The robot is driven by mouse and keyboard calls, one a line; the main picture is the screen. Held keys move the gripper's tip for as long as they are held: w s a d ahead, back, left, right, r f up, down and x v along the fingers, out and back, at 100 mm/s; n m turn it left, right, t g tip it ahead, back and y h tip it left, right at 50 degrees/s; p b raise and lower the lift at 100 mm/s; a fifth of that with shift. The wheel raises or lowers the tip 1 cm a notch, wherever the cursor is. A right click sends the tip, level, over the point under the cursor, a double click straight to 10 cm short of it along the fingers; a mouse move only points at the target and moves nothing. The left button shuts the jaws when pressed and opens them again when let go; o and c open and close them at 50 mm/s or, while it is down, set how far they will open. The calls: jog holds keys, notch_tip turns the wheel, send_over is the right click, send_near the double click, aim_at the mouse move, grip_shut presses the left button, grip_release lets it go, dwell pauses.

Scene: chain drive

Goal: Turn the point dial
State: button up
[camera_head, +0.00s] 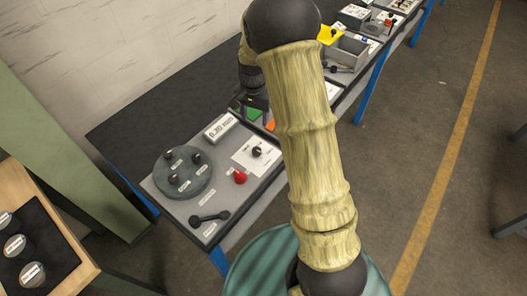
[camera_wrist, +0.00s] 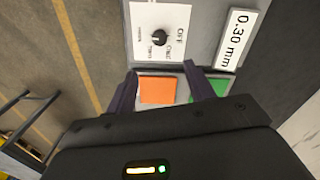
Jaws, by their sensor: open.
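The dial (camera_wrist: 159,38) is a small black knob with a pointer on a white plate (camera_wrist: 146,17). The plate carries printed positions including OFF; the others are hard to read. In the head view the dial (camera_head: 257,152) sits on a white plate near the middle of the grey panel. My gripper (camera_wrist: 161,68) is open, with its two dark fingers spread apart and nothing between their tips. The dial lies beyond the fingertips in the wrist view, apart from them. In the head view my arm covers part of the bench, and the gripper is dark and small there.
An orange pad (camera_wrist: 159,90) and a green pad (camera_wrist: 207,92) lie below the fingers. A 0.30 mm display (camera_wrist: 240,37) is beside the dial plate. The panel also holds a red knob (camera_head: 240,177), a round disc with black knobs (camera_head: 183,172) and a black lever (camera_head: 209,217).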

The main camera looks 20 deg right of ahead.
jog(key=shift+d, duration=0.1)
jog(key=p, duration=0.5)
send_near(257, 149)
jog(key=f, duration=0.7)
jog(key=shift+s+a+f, duration=0.15)
jog(key=shift+a+f, duration=0.15)
jog(key=shift+f, duration=0.1)
jog(key=shift+d+f, duration=0.2)
jog(key=shift+f, duration=0.55)
jog(key=shift+c, duration=0.3)
